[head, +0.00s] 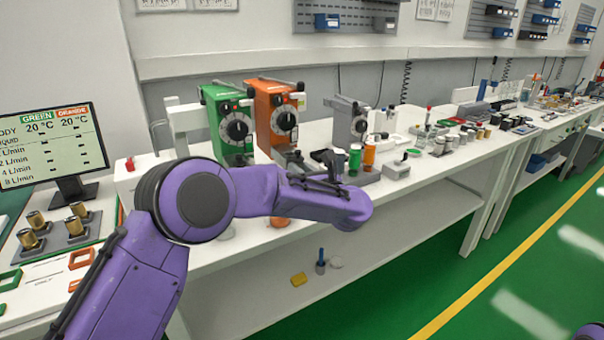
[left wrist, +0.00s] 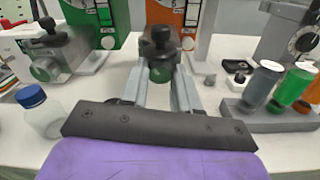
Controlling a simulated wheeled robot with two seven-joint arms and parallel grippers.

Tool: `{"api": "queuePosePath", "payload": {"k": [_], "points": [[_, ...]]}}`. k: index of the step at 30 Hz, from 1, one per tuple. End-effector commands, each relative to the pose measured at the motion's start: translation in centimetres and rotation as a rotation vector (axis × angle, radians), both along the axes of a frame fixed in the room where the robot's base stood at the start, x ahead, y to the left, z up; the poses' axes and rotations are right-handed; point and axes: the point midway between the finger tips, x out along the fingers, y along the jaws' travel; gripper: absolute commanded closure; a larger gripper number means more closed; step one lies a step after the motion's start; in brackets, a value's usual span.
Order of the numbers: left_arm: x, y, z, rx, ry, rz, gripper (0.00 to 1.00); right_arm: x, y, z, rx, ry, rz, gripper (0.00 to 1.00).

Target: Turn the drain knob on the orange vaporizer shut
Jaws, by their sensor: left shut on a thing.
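The orange vaporizer (head: 272,112) stands on the white bench beside the green vaporizer (head: 229,125). Its lower body shows in the left wrist view as a grey block with a black drain knob (left wrist: 160,36) on top. My left gripper (left wrist: 161,72) reaches to this block, with one grey finger on each side, closed on the knob part. In the head view my left gripper (head: 318,178) is low in front of the orange vaporizer, and my arm hides the fingertips and the knob. How far the knob is turned cannot be told. My right gripper is out of view.
A clear bottle with a blue cap (left wrist: 40,108) stands left of my gripper. A grey holder (left wrist: 268,118) with grey, green and orange bottles stands close on the right. A monitor (head: 48,152) is at the left. The lower shelf is mostly clear.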

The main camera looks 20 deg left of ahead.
Motion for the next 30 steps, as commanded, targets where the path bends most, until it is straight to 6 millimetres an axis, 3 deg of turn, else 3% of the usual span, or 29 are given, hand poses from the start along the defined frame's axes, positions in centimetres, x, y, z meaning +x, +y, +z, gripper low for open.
{"api": "queuePosePath", "payload": {"k": [4,5,7,17,30], "points": [[0.0,0.0,0.0,-0.001,0.0,0.0,1.0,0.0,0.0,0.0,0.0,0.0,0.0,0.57],[0.0,0.0,0.0,-0.001,-0.001,0.0,0.67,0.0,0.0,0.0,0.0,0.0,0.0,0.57],[0.0,0.0,0.0,-0.001,-0.001,-0.001,0.44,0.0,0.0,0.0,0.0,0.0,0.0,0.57],[-0.2,-0.3,-0.1,-0.002,-0.002,-0.001,0.44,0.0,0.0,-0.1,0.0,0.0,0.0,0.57],[-5.6,-7.4,-0.1,-0.001,-0.003,-0.002,0.44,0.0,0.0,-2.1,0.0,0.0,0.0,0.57]]}}
